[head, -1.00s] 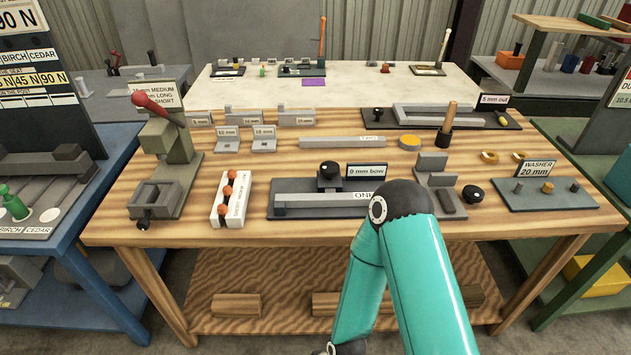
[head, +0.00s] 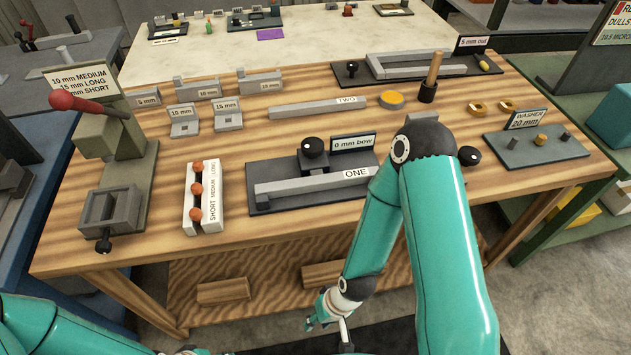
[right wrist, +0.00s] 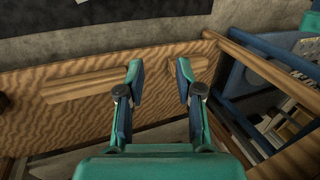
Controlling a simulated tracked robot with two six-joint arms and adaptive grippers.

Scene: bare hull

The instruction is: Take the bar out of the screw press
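The screw press (head: 314,160) appears to be the dark plate with a black-knobbed block and a "0 mm bow" sign, on the front middle of the wooden bench. A grey bar marked ONE (head: 310,188) lies along it, in front of the knob block; its right end is near my right arm's outline. A second bar marked TWO (head: 318,107) lies farther back. My right gripper (head: 323,316) is low in front of the bench, well below the bar. In the right wrist view the right gripper (right wrist: 160,80) is open and empty. My left arm shows at bottom left; its gripper is out of frame.
A red-handled device (head: 112,150) stands at the bench's left. A white rack of orange-topped pieces (head: 203,198) sits beside the press. A washer plate (head: 537,147) is at right. Wooden pieces lie on the lower shelf (right wrist: 90,85). Bare wood shows left of bar TWO.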

